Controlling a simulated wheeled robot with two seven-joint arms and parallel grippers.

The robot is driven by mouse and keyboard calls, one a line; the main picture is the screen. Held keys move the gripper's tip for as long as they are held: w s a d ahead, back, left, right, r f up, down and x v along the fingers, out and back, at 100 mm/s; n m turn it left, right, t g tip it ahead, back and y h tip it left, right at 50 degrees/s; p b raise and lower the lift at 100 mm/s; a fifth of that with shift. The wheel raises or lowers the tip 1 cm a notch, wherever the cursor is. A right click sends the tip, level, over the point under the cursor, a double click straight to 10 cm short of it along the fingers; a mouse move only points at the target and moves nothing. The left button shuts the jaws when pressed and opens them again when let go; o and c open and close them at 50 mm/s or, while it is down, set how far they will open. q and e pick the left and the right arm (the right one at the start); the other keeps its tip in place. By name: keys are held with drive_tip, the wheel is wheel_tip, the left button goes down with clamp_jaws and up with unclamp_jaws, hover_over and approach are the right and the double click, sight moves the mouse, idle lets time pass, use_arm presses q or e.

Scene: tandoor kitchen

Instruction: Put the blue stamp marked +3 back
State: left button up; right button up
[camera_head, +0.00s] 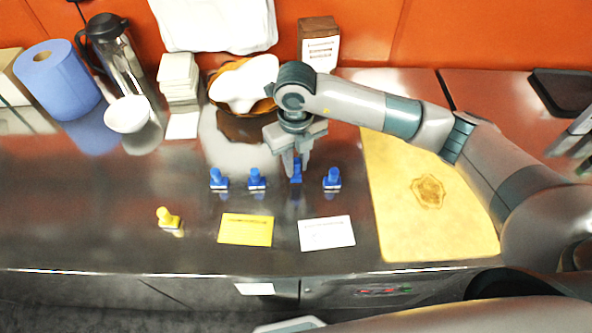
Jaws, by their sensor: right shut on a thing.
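Several blue stamps stand in a row on the steel counter (100,225). One blue stamp (219,179) is at the left, another blue stamp (257,179) is beside it, and one more (332,179) is at the right. My right gripper (297,170) points down and is shut on a blue stamp (297,173) between the last two. The fingers hide part of it, and I cannot tell whether it touches the counter. The markings on the stamps are too small to read. My left gripper is not in view.
A yellow stamp (168,218) stands front left. A yellow card (246,229) and a white card (326,233) lie in front of the row. A yellow board (440,230) lies at right. A basket (218,92), white bowl (128,114) and blue roll (58,80) stand behind.

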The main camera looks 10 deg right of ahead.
sight(296, 173)
wheel_tip(296, 173, down, 3)
drive_tip(key=shift+f+p, duration=0.1)
drive_tip(key=shift+p, duration=1)
drive_tip(key=shift+f, duration=0.4)
drive_tip(key=shift+f, duration=0.1)
drive_tip(key=shift+f, duration=0.1)
drive_tip(key=o, duration=0.8)
drive_tip(key=shift+o, duration=0.2)
drive_tip(key=shift+r, duration=0.2)
